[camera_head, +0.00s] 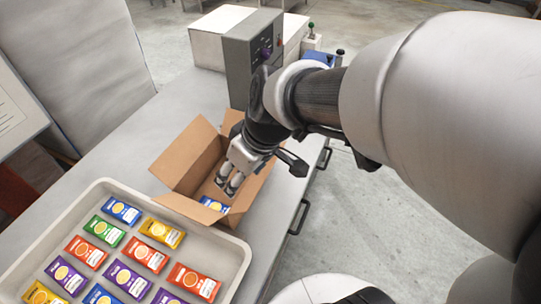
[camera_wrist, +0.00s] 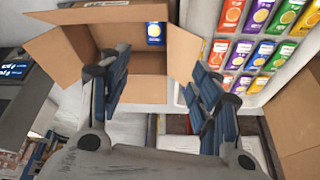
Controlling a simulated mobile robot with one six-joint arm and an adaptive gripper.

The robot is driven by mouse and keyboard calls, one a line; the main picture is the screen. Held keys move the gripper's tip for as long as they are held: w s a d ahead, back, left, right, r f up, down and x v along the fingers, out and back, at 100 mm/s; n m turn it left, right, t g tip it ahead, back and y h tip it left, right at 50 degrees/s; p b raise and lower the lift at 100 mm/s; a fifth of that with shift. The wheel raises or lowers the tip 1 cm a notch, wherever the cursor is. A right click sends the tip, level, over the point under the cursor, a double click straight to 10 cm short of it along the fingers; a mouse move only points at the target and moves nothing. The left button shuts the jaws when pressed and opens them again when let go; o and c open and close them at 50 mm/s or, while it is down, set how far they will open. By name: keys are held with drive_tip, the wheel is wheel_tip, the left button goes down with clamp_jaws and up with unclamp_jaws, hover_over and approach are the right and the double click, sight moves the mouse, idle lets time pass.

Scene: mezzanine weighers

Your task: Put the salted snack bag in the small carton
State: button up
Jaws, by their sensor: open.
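The small open carton (camera_head: 178,167) stands on the bench with its flaps spread; it also shows in the wrist view (camera_wrist: 90,45). A blue snack bag (camera_head: 213,203) lies inside, near the front; the wrist view shows it at the carton's far wall (camera_wrist: 156,34). Its print is too small to read. My gripper (camera_head: 230,186) is over the carton's opening in the head view. In the wrist view its fingers (camera_wrist: 161,82) are spread apart with nothing between them, and the blue bag is apart from them.
A pale tray (camera_head: 236,254) beside the carton holds several snack bags in blue, green, yellow, red and purple. A grey box with a knob (camera_head: 237,62) and a white box (camera_head: 207,42) stand behind. The bench (camera_head: 128,148) is clear left of the carton.

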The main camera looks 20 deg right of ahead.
drive_tip(key=s+d+r+m+h, duration=0.1)
drive_tip(key=s+d+r+m, duration=0.1)
drive_tip(key=s, duration=0.4)
drive_tip(key=s+d+r+m+t+h, duration=0.1)
drive_tip(key=s+d+r+m, duration=0.1)
drive_tip(key=s, duration=0.5)
drive_tip(key=shift+s+d+r+m+h, duration=0.2)
drive_tip(key=shift+d+m+h, duration=0.1)
drive_tip(key=shift+d+m, duration=0.65)
drive_tip(key=shift+a+f, duration=0.1)
